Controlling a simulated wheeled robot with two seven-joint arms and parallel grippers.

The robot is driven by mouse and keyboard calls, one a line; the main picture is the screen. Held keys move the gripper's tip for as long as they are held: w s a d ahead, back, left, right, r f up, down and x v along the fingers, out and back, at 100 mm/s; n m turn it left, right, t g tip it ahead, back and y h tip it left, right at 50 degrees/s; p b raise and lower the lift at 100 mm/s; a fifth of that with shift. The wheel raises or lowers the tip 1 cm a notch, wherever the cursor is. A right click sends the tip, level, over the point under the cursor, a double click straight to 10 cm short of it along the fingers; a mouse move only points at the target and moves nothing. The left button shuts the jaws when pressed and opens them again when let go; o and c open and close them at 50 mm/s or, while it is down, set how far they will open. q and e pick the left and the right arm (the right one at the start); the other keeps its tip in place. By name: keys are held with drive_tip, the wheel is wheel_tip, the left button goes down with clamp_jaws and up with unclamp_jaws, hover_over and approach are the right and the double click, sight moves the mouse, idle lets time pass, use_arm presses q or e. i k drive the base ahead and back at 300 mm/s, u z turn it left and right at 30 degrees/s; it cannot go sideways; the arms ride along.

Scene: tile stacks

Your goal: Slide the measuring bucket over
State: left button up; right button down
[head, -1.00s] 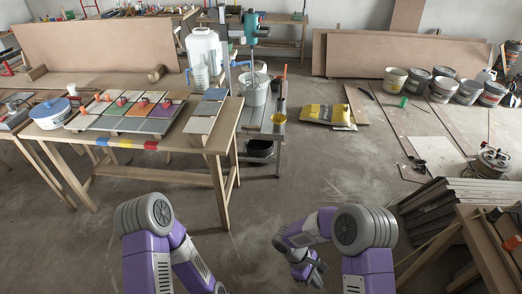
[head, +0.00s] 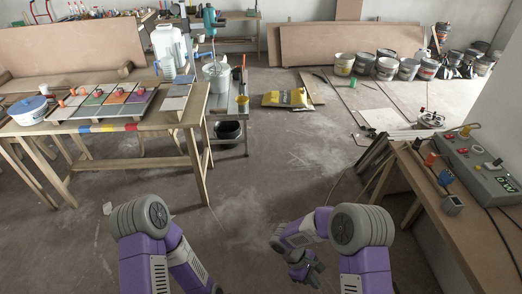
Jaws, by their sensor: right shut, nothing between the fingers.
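A white bucket (head: 215,77) stands on a low bench behind the left table, with a teal mixer (head: 210,20) above it. A clear jug-like vessel (head: 167,69) stands at the left table's far right side, in front of a white container (head: 163,43). I cannot tell which of these is the measuring bucket; no markings are readable. My right gripper (head: 311,276) is shut and empty, low over the floor at bottom middle, far from both. My left arm shows at bottom left, but its gripper is out of view.
The left wooden table (head: 150,142) holds coloured tile stacks and a blue-lidded white pot (head: 30,110). A workbench (head: 440,200) with a grey control box (head: 480,165) stands close on the right. A yellow bag (head: 284,98) lies beyond. The middle floor is clear.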

sight(221, 84)
drive_tip(key=i, duration=7.5)
drive_tip(key=u, duration=4.15)
